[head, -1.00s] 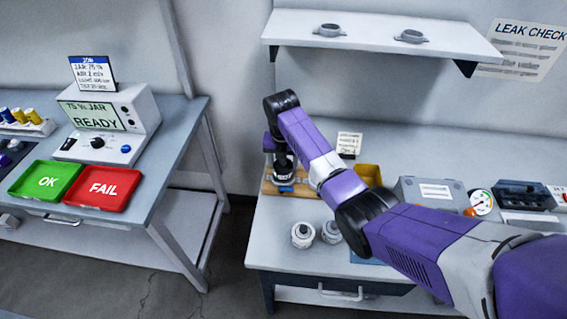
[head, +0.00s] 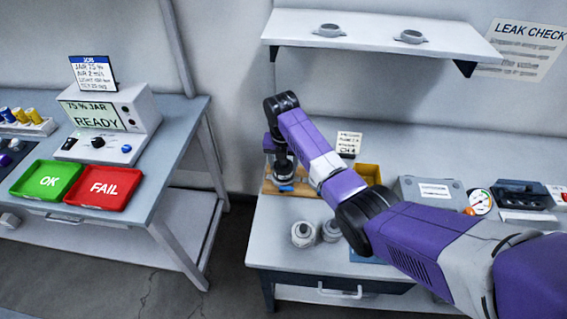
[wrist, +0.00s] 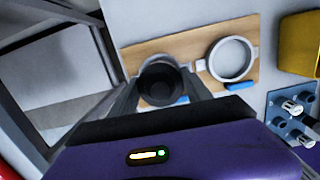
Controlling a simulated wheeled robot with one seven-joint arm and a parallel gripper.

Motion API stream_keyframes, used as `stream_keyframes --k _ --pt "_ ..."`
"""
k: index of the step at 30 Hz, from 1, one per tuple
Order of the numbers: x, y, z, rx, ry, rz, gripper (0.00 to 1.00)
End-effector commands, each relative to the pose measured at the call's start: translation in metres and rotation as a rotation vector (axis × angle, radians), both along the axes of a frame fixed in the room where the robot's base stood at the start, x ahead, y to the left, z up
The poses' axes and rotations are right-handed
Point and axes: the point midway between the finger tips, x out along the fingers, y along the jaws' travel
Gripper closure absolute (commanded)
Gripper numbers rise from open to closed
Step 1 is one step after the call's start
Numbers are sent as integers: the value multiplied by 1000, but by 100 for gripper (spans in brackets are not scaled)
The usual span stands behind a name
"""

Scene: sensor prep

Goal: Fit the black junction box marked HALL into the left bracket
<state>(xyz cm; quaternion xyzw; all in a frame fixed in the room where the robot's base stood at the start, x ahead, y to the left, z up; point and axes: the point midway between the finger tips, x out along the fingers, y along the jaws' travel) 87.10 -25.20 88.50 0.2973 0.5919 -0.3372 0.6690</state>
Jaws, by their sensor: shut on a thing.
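My gripper (wrist: 161,90) is shut on a dark round part, the black junction box (wrist: 160,80). No HALL mark is readable on it. In the wrist view the box covers the left bracket on the wooden board (wrist: 190,45); only a little of that bracket's grey edge (wrist: 197,66) shows. I cannot tell whether the box is seated or just above it. The right bracket (wrist: 231,59) is an empty grey ring. In the head view my gripper (head: 284,168) points down over the left part of the board (head: 305,188).
A yellow bin (head: 368,173) stands right of the board, with a small sign (head: 349,143) behind. Two grey fittings (head: 304,234) stand in front. A blue plate with connectors (wrist: 292,112) lies at right. A shelf (head: 375,35) hangs above the bench.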

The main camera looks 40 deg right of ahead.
Motion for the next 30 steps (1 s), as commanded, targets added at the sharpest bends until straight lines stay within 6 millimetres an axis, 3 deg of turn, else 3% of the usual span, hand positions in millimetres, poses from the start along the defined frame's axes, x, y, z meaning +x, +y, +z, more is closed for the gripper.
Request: stream_keyframes --k 30 --pt "0 0 -7 0 -1 0 72"
